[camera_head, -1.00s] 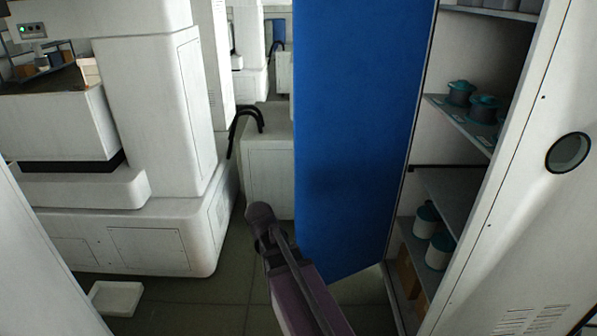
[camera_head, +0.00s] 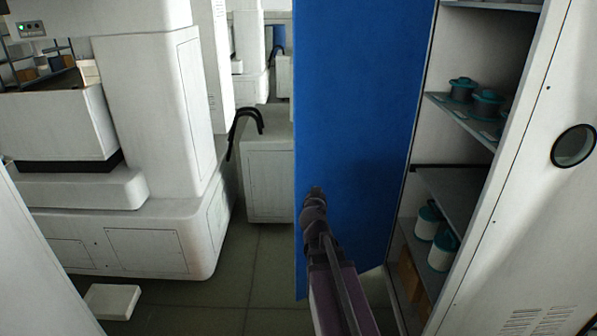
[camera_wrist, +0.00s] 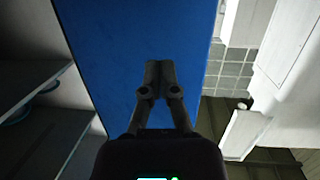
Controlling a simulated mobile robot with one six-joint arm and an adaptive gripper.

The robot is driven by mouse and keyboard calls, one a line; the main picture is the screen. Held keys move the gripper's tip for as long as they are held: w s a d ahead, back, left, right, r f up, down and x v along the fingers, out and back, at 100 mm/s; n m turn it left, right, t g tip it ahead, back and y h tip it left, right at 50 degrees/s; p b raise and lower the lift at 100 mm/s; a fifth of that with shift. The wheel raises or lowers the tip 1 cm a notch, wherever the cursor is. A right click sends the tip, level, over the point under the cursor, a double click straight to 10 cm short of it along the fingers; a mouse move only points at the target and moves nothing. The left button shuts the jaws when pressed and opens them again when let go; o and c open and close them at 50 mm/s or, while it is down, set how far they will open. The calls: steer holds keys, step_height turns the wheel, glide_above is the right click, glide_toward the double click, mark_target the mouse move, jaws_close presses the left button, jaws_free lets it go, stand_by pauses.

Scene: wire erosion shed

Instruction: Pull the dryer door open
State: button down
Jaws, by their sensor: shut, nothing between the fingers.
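The dryer door (camera_head: 362,110) is a tall blue panel standing swung open at the left side of the white dryer cabinet (camera_head: 530,215). Shelves show inside to its right. The door also fills the middle of the wrist view (camera_wrist: 110,45). My gripper (camera_head: 316,192) is in front of the lower left part of the door, near its free edge. In the wrist view my gripper's two fingers (camera_wrist: 160,66) meet at the tips and hold nothing. Whether they touch the door I cannot tell. No handle shows on the visible blue face.
Teal-lidded pots (camera_head: 487,101) stand on an upper shelf and white ones (camera_head: 441,248) lower down. A large white machine (camera_head: 150,235) stands at the left. A white tray (camera_head: 112,301) lies on the floor. Bare floor (camera_head: 255,265) shows between machine and door.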

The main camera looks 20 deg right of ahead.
mark_target(296, 164)
steer(key=shift+w+d+r+n+t+y+b, duration=0.15)
steer(key=shift+n+t+y+b, duration=0.25)
steer(key=shift+n+t+y, duration=0.6)
steer(key=shift+w+d+n+t+y+b, duration=0.1)
steer(key=shift+w+n+t+y+b, duration=0.3)
steer(key=shift+n+y, duration=1.15)
steer(key=shift+w+d+r+n+t+y+b, duration=0.1)
steer(key=shift+n+t+y+b, duration=0.5)
steer(key=shift+y, duration=1.25)
steer(key=shift+w, duration=0.2)
steer(key=w, duration=1.3)
steer(key=shift+w, duration=0.3)
steer(key=shift+w, duration=0.15)
